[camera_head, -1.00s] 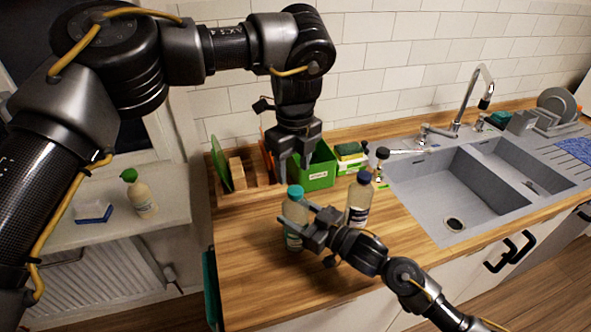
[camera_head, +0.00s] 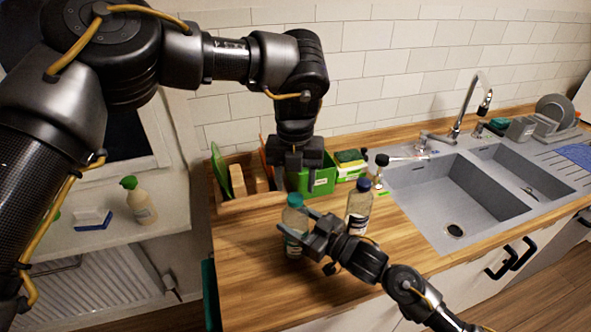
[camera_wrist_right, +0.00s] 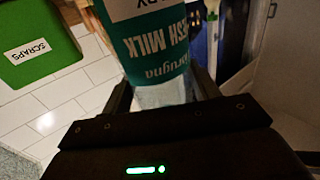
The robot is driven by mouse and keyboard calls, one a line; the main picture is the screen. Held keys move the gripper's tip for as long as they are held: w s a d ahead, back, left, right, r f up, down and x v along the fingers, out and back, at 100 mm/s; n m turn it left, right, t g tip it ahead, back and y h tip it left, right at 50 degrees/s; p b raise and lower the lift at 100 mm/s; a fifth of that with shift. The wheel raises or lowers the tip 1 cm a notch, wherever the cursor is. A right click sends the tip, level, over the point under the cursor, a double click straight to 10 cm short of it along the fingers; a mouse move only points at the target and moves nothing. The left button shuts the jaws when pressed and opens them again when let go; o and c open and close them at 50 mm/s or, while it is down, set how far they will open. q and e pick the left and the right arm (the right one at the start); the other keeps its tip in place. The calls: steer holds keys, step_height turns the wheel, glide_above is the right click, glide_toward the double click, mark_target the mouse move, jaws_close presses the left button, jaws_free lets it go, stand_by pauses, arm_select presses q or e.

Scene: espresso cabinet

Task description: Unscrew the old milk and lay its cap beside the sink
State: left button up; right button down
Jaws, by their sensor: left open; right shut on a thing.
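A milk bottle with a teal cap (camera_head: 294,201) stands on the wooden counter. My right gripper (camera_head: 297,230) is shut on its body from the right. In the right wrist view, the bottle (camera_wrist_right: 155,45) fills the space between the fingers, its teal label upside down and reading "FRESH MILK". My left gripper (camera_head: 294,186) is open and points down just above the teal cap; its fingers look turned nearly edge-on, and whether they touch the cap is unclear. A second bottle with a dark blue cap (camera_head: 359,207) stands to the right. The sink (camera_head: 460,205) is further right.
A green bin (camera_head: 320,184) labelled "SCRAPS" in the wrist view (camera_wrist_right: 38,45) stands behind the bottles. A wooden rack (camera_head: 236,203) stands at the back left. A caddy with a sponge (camera_head: 350,160) and a brush (camera_head: 382,160) are near the sink. Front counter is clear.

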mark_target(295, 197)
arm_select(q)
steer(key=shift+f, duration=2.4)
steer(key=c, duration=1)
steer(key=shift+o, duration=0.2)
steer(key=n, duration=0.3)
steer(key=shift+r, duration=0.2)
steer(key=shift+w+r, duration=0.1)
steer(key=shift+r, duration=0.55)
jaws_close()
steer(key=shift+r, duration=0.3)
